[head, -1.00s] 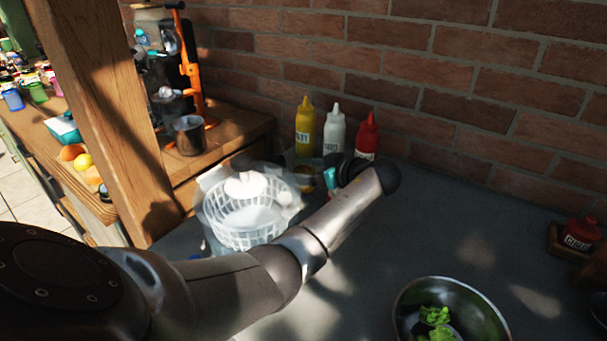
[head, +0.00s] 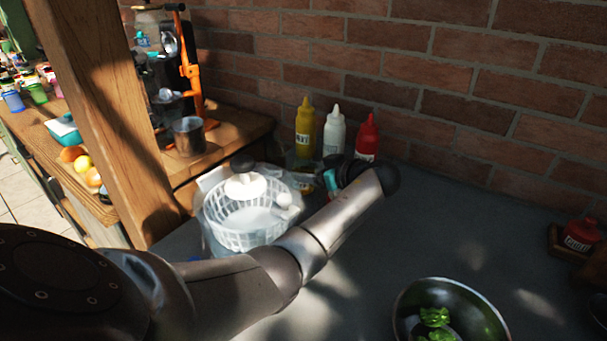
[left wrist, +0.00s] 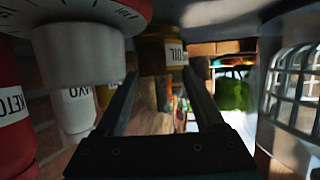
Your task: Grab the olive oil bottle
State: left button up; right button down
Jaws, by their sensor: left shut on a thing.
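The olive oil bottle shows in the left wrist view as an amber body with a pale label reading "OIL" (left wrist: 163,52), between my fingers. In the head view only a small amber patch (head: 303,183) shows beside my wrist, by the wall. My left gripper (left wrist: 160,70) is shut on this bottle; its fingers reach up on both sides of it. In the head view the left gripper (head: 328,182) is mostly hidden behind its own wrist. The bottle's lower part and its contact with the counter are hidden. My right gripper is not in view.
Mustard (head: 305,130), mayo (head: 334,132) and ketchup (head: 367,137) bottles stand close behind, by the brick wall. A white basket (head: 240,228) stands left of the gripper. A metal bowl (head: 405,300) with greens is at front right. The grey counter between is clear.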

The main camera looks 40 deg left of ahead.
pick_arm(q)
grip_shut()
jog(key=shift+r, duration=0.15)
